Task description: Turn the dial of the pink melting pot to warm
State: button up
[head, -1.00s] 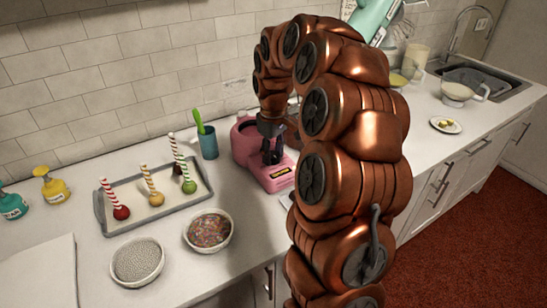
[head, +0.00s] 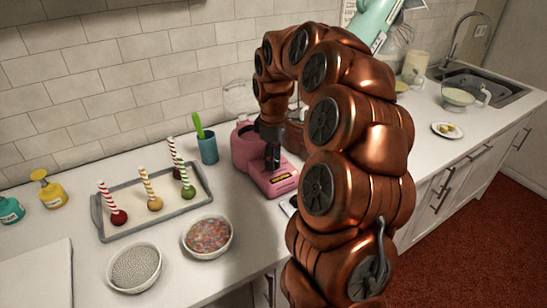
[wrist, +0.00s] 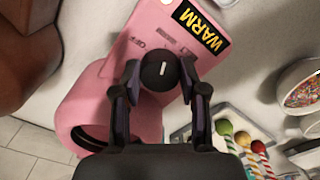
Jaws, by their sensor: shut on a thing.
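The pink melting pot (head: 280,182) stands on the counter at the middle of the head view. Its sloped front panel (wrist: 125,60) fills the upper middle of the wrist view, with a black-and-yellow WARM label (wrist: 203,30) and a small OFF marking. The round black dial (wrist: 160,71) has a white pointer line, pointing up in the picture, between the OFF marking and the WARM label. My gripper (wrist: 160,80) is shut on the dial, one finger on each side. In the head view my gripper (head: 273,165) points down onto the panel and hides the dial.
Left of the pot are a teal cup (head: 208,148) with a green utensil, a tray (head: 112,231) of cake pops, and a sprinkle bowl (head: 207,236). A pale bead bowl (head: 136,267) stands in front.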

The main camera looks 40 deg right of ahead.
jog(key=o, duration=1.1)
jog(key=shift+o, duration=0.2)
notch_tip(320, 180, up, 12)
dwell(0.4)
jog(key=shift+a, duration=0.1)
